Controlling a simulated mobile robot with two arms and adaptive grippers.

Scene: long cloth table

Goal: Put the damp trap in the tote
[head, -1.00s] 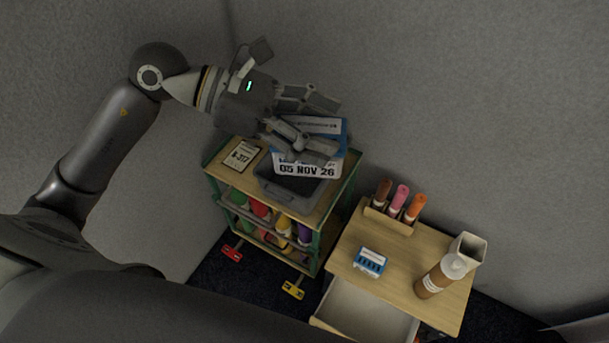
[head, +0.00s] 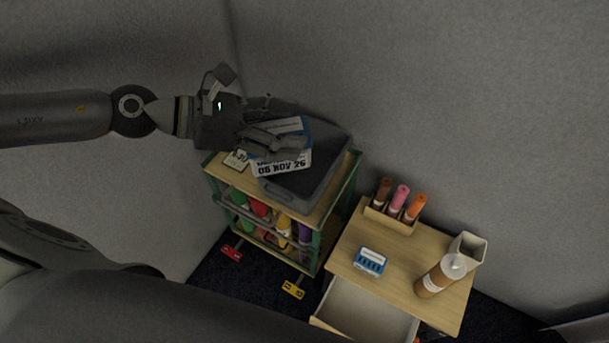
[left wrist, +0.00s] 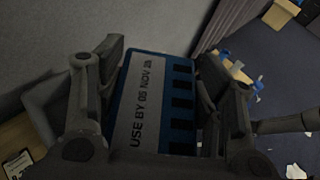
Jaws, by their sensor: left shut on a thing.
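The damp trap (head: 282,164) is a blue box with a white label reading a 05 NOV 26 date. My left gripper (head: 285,132) is shut on it, above the left part of the tote. In the left wrist view the trap (left wrist: 150,105) sits between the two fingers, and the label reads "USE BY 05 NOV 26". The tote (head: 312,182) is dark grey and stands on top of the wooden shelf unit. The trap and fingers cover part of it, and I cannot tell whether the trap touches it. My right gripper is not in view.
A card (head: 237,160) lies left of the tote. Coloured bottles (head: 260,207) fill the shelves below. The cabinet (head: 410,262) at right holds a small blue-and-white box (head: 369,261), a brown bottle (head: 440,276) and coloured tubes (head: 401,197). Its drawer (head: 362,310) is open.

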